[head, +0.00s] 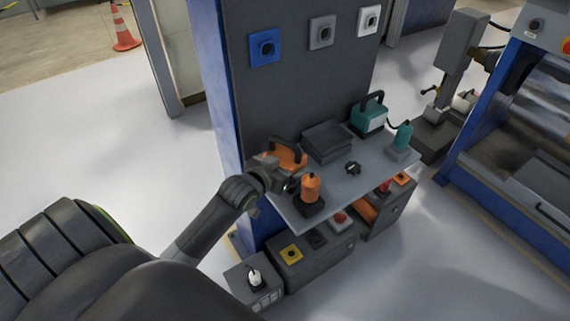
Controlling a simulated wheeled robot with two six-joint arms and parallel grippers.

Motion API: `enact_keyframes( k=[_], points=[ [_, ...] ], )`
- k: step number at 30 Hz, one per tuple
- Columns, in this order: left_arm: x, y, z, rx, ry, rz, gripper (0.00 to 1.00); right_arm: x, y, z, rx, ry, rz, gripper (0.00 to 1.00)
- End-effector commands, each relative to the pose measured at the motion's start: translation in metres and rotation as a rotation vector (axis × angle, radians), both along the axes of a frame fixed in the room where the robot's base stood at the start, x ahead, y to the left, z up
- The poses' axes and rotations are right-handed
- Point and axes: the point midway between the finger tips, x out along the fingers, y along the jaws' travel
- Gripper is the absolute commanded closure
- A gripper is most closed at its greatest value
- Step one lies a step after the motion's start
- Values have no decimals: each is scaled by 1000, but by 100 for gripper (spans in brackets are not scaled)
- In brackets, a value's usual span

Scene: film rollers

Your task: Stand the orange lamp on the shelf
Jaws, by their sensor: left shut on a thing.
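The orange lamp (311,188), a short cylinder with a dark square base, is upright at the near left corner of the grey shelf (345,185). My left gripper (291,185) comes from the left and is shut on the lamp's left side. The fingertips are small and partly hidden, and I cannot tell whether the base touches the shelf. My right gripper is not in view.
An orange handled case (288,154) stands close behind the gripper. Bare shelf lies right of the lamp.

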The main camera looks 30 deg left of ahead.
Motion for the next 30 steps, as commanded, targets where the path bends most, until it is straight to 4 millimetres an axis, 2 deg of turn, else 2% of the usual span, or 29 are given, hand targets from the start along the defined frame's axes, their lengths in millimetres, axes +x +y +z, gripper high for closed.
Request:
enact_keyframes(
  k=[9,10,12,20,26,30],
  points=[
    [1,0,0,0,-5,-1,50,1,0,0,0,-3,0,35],
    [0,0,-2,-1,0,0,7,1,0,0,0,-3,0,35],
    [0,0,-2,-1,0,0,0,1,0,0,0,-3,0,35],
    [0,0,2,0,-2,0,0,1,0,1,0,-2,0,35],
    [-23,0,9,0,0,0,0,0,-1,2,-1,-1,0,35],
    [-51,1,19,2,1,-1,0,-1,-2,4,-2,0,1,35]
  ],
)
